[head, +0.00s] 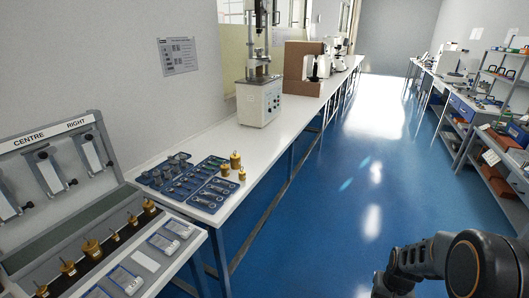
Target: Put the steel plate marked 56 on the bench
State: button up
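No marking of 56 is readable, so I cannot tell which piece is the steel plate. Flat grey pieces (125,280) lie along the front of an open station (152,262) at the lower left; their labels are too small to read. The white-topped bench (205,135) runs along the left wall into the distance. My arm enters at the lower right over the blue floor, but my gripper is not in view.
The station's upright panel reads CENTRE and RIGHT, with several brass knobbed pieces (92,248) below. Blue tool trays (213,194) and brass weights (235,160) occupy the near bench. A hardness tester (259,102) stands beyond. Shelving (488,150) lines the right; the aisle is clear.

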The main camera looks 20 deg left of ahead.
aim_at(243, 160)
jog(key=i, duration=2.85)
jog(key=u, duration=1.8)
